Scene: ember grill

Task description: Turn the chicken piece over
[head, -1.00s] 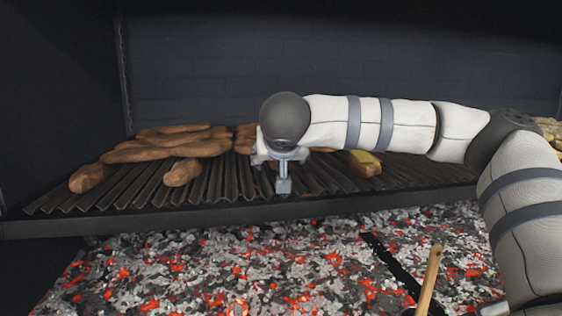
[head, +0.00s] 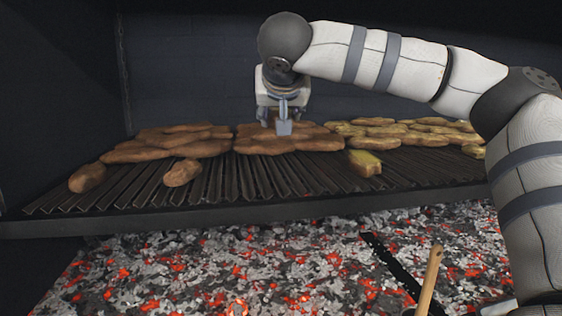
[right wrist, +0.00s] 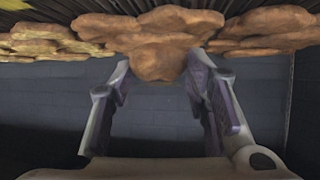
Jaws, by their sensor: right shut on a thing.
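Several brown chicken pieces lie on the grill in a left pile (head: 165,150) and a middle pile (head: 290,145). Two single brown pieces lie in front of the left pile, one at the far left (head: 87,177) and one nearer the middle (head: 181,173). My right gripper (head: 284,122) points down at the top of the middle pile. In the right wrist view it is shut on a lumpy brown chicken piece (right wrist: 158,60), which sits between the fingertips. Whether that piece touches the pile is unclear. In the head view the gripper mostly hides it. My left gripper is not in view.
Yellowish pieces (head: 410,132) lie on the right of the grill, with one (head: 365,163) in front. The ridged grate (head: 235,180) has bare room at its front middle. Glowing coals (head: 200,260) lie below. A wooden handle (head: 430,280) sticks up at the lower right.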

